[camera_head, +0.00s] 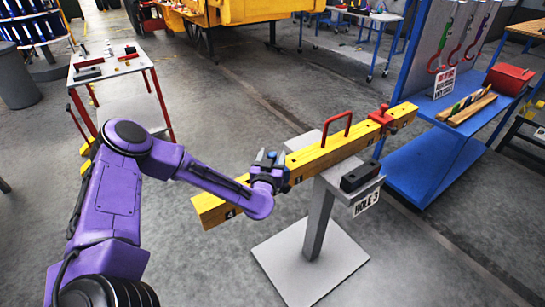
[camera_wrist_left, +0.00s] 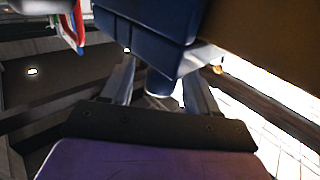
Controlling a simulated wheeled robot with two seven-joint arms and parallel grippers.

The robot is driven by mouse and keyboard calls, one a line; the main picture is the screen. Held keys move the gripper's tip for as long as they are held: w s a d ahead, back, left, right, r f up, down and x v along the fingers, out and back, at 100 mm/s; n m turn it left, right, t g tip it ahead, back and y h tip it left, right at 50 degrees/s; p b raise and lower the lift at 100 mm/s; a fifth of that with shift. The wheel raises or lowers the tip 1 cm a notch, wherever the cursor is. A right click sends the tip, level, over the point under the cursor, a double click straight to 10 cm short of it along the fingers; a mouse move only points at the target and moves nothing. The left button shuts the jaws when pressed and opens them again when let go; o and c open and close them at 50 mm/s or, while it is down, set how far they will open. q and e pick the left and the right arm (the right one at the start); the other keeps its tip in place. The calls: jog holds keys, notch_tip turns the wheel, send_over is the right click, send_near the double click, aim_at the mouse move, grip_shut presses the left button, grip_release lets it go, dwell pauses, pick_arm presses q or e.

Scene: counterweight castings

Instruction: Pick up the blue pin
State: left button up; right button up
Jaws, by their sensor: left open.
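A yellow beam (camera_head: 330,153) with numbered marks lies along a grey pedestal (camera_head: 318,220). My left gripper (camera_head: 270,162) is at the beam's near side, left of the red handle. It is open. Small blue parts show at its tip, and I cannot tell there which belong to the pin. In the left wrist view a dark blue piece (camera_wrist_left: 150,25), likely the blue pin, fills the upper middle. Its narrower lower end reaches between the open grey fingers (camera_wrist_left: 163,88). I cannot tell whether they touch it. My right gripper is not in view.
The beam carries a red handle (camera_head: 335,130) and a red clamp (camera_head: 382,118). A black block (camera_head: 362,176) sits on the pedestal above a "HOLE 3" sign (camera_head: 367,202). A blue shelf (camera_head: 430,165) stands right, a red-legged table (camera_head: 103,67) at back left.

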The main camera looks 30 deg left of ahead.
pick_arm(q)
jog(key=shift+w+a+f, duration=0.1)
jog(key=shift+w+a, duration=0.05)
jog(key=shift+w, duration=0.05)
jog(key=c, duration=1.1)
